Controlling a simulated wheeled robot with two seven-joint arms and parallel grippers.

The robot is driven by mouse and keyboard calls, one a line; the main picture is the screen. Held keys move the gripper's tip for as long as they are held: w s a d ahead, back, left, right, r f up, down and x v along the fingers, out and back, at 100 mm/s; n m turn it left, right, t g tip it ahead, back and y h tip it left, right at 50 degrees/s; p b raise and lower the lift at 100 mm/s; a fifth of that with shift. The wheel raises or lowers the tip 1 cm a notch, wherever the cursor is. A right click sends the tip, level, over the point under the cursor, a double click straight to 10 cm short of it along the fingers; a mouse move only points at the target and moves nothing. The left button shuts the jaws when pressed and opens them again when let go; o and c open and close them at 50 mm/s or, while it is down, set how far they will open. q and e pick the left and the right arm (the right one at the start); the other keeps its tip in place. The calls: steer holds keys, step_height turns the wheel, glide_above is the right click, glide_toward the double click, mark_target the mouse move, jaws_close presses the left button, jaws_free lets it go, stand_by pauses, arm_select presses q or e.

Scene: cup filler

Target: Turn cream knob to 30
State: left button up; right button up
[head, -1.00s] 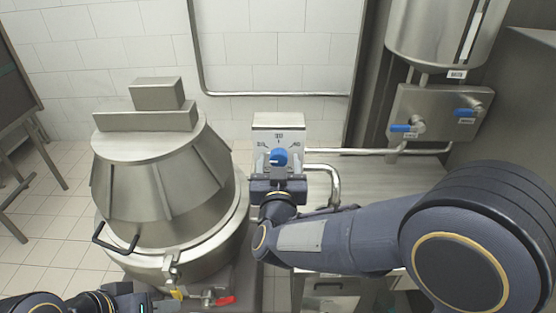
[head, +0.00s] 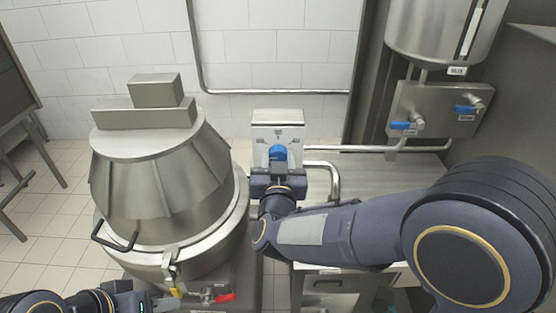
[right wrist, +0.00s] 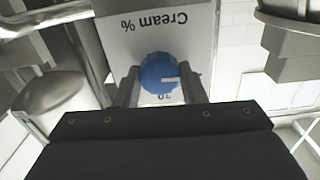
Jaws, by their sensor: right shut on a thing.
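The cream knob (head: 278,153) is blue and sits on the face of a pale control box (head: 278,116) with small dial markings. In the right wrist view the knob (right wrist: 158,73) shows a white pointer mark on its lower right, and the panel (right wrist: 190,45) reads "Cream %" upside down. The number below the knob is partly hidden. My right gripper (head: 278,172) is shut on the knob, with one finger on each side; it also shows in the right wrist view (right wrist: 160,88). My left gripper (head: 150,303) is at the bottom left edge, partly cut off, its jaws unclear.
A large steel kettle (head: 160,185) with a black handle stands left of the box. A bent steel pipe (head: 334,180) runs beside the box on the right. A steel tank (head: 445,30) and blue-handled valves (head: 403,125) are at the upper right. A red-handled tap (head: 224,298) is low in front.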

steer(key=shift+f+m+b, duration=0.2)
steer(key=shift+m+b, duration=7.75)
steer(key=shift+m, duration=0.65)
steer(key=shift+r, duration=0.1)
steer(key=o, duration=1)
